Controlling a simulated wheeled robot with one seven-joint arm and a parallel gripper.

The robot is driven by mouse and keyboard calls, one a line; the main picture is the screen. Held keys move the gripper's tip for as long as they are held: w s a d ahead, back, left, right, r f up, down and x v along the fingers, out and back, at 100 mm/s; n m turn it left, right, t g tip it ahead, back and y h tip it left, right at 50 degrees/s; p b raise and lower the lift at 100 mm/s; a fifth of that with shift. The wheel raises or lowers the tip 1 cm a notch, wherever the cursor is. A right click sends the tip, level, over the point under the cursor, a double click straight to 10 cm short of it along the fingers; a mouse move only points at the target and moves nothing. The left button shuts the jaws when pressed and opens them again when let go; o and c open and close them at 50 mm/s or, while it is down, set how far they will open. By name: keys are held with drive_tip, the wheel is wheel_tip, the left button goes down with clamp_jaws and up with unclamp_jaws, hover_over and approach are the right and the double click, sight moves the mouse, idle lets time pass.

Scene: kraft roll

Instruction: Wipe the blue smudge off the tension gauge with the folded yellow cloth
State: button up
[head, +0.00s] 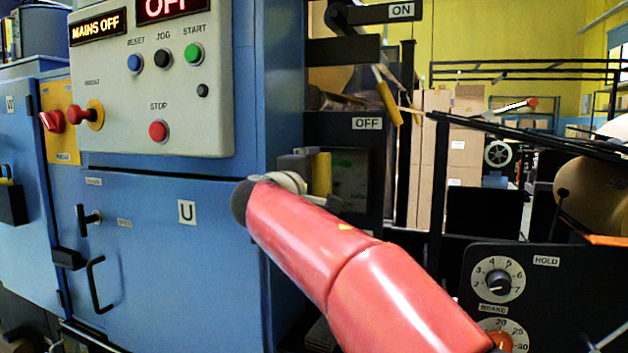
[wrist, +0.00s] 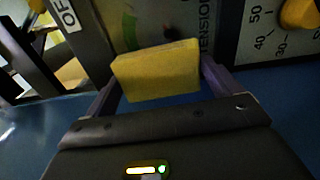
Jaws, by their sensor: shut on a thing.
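My gripper (head: 306,172) is shut on the folded yellow cloth (head: 321,174). The cloth also shows between the fingers in the wrist view (wrist: 157,72), as a thick yellow block. The tension gauge (head: 352,178) is a dark-framed panel just right of and behind the cloth in the head view. In the wrist view its greyish face (wrist: 158,28) lies just beyond the cloth, beside the lettering "TENSION". A green mark shows on the face. The cloth hides part of the gauge, and I cannot make out a blue smudge. I cannot tell whether cloth and face touch.
A blue cabinet with a grey control panel (head: 155,85) and push buttons stands left of my arm. A lever with a yellow grip (head: 389,103) hangs above the gauge, between ON and OFF labels. A black box with a brake dial (head: 498,279) is at lower right.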

drive_tip(key=shift+b+v, duration=1.1)
drive_tip(key=shift+v, duration=1.8)
drive_tip(key=shift+s, duration=0.1)
drive_tip(key=v, duration=0.2)
drive_tip(key=shift+s+a, duration=0.15)
drive_tip(key=shift+s, duration=0.2)
